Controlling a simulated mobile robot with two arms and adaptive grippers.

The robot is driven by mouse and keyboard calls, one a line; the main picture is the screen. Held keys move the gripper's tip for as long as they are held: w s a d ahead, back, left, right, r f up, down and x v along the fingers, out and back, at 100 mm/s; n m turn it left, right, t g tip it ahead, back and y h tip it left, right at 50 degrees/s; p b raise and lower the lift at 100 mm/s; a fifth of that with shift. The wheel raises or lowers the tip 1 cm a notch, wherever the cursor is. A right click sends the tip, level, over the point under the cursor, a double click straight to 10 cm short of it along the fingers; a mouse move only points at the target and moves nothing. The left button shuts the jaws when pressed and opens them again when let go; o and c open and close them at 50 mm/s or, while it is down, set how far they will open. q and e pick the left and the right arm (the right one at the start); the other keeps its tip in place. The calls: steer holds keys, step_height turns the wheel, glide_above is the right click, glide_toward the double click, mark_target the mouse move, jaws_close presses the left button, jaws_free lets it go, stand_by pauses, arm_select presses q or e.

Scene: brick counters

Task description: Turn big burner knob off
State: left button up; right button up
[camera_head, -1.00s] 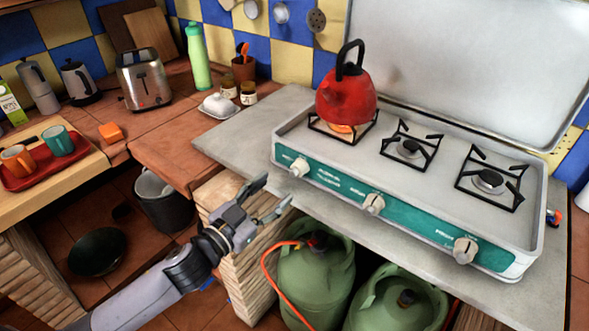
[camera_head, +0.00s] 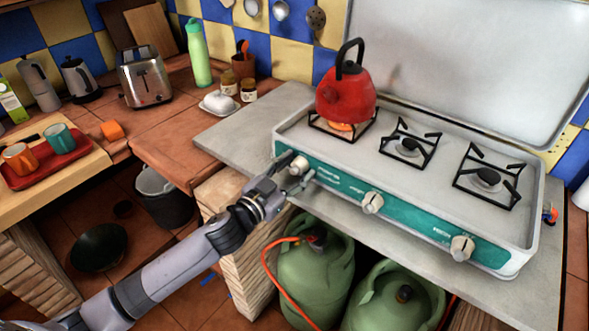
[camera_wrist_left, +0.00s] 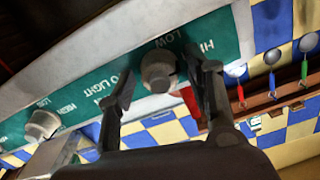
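The big burner's knob (camera_head: 299,164) is the left one on the stove's green front panel, below the red kettle. My left gripper (camera_head: 294,181) is at this knob, partly covering it. In the left wrist view my gripper's fingers (camera_wrist_left: 160,84) are spread apart. The pale round knob (camera_wrist_left: 157,69) appears between the two fingertips, nearer the right one. I cannot tell whether either finger touches it. An orange glow (camera_head: 341,127) shows under the kettle (camera_head: 345,97). My right gripper is in neither view.
The middle knob (camera_head: 372,202) and right knob (camera_head: 462,248) sit further right along the panel. Green gas bottles (camera_head: 316,262) with an orange hose stand below the counter. A wooden-sided support (camera_head: 243,240) is under the counter's left part. The grey countertop (camera_head: 238,137) left of the stove is bare.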

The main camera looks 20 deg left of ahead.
arm_select(q)
steer(key=c, duration=1)
steer(key=m+p, duration=0.1)
steer(key=m, duration=0.2)
steer(key=shift+m, duration=0.3)
steer(key=m+p, duration=0.1)
steer(key=m, duration=0.3)
steer(key=shift+m, duration=0.3)
steer(key=m+p, duration=0.1)
steer(key=m, duration=0.4)
steer(key=shift+d+f, duration=0.1)
steer(key=shift+f+m+p, duration=0.1)
steer(key=shift+m+p, duration=0.3)
steer(key=shift+m, duration=1.9)
